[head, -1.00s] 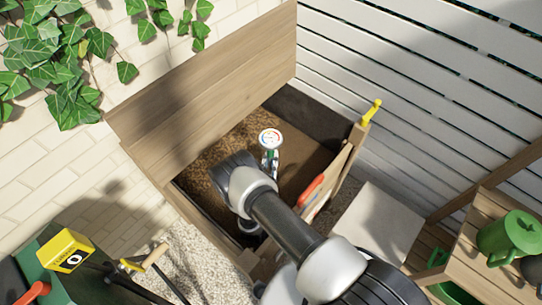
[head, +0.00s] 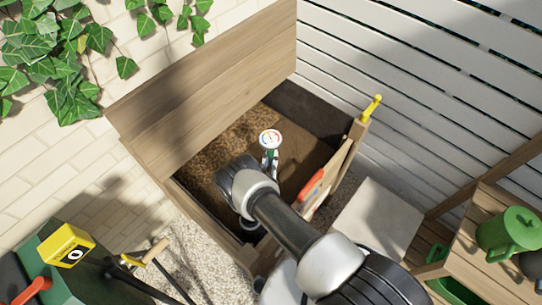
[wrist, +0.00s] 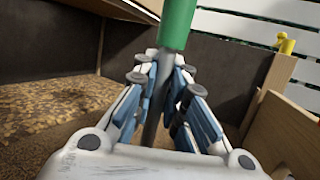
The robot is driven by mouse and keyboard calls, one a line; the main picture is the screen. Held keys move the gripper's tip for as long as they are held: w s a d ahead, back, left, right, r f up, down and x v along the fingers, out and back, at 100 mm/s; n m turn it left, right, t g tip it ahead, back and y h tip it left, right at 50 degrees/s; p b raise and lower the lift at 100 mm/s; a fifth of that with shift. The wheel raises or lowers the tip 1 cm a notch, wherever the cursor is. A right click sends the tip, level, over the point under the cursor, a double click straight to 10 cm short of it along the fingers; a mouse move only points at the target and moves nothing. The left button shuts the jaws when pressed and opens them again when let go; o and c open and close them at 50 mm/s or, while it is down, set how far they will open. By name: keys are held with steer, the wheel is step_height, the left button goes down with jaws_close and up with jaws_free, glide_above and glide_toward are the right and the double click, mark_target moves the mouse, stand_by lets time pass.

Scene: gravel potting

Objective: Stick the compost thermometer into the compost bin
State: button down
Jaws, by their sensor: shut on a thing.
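The compost thermometer has a round white dial (head: 270,139) above my gripper in the head view. In the wrist view, its green sleeve (wrist: 178,22) and grey stem (wrist: 152,125) show. My gripper (head: 268,160) is shut on the stem just below the sleeve, and its fingers (wrist: 163,75) close around it in the wrist view. The thermometer is roughly upright, inside the outline of the open wooden compost bin (head: 212,226). Brown compost (head: 222,148) fills the bin's floor and shows at left in the wrist view (wrist: 45,115). The stem's tip is hidden, so I cannot tell whether it touches compost.
The bin's wooden lid (head: 205,75) stands raised at the back left. A yellow-handled tool (head: 371,108) and a red-orange handle (head: 311,184) are at the bin's right side. A green watering can (head: 509,235) stands on a slatted shelf at right. A yellow box (head: 66,247) is at lower left.

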steer(key=shift+f, duration=0.45)
steer(key=c, duration=1.6)
jaws_free()
steer(key=shift+o, duration=0.3)
steer(key=o, duration=0.5)
steer(key=shift+c, duration=0.2)
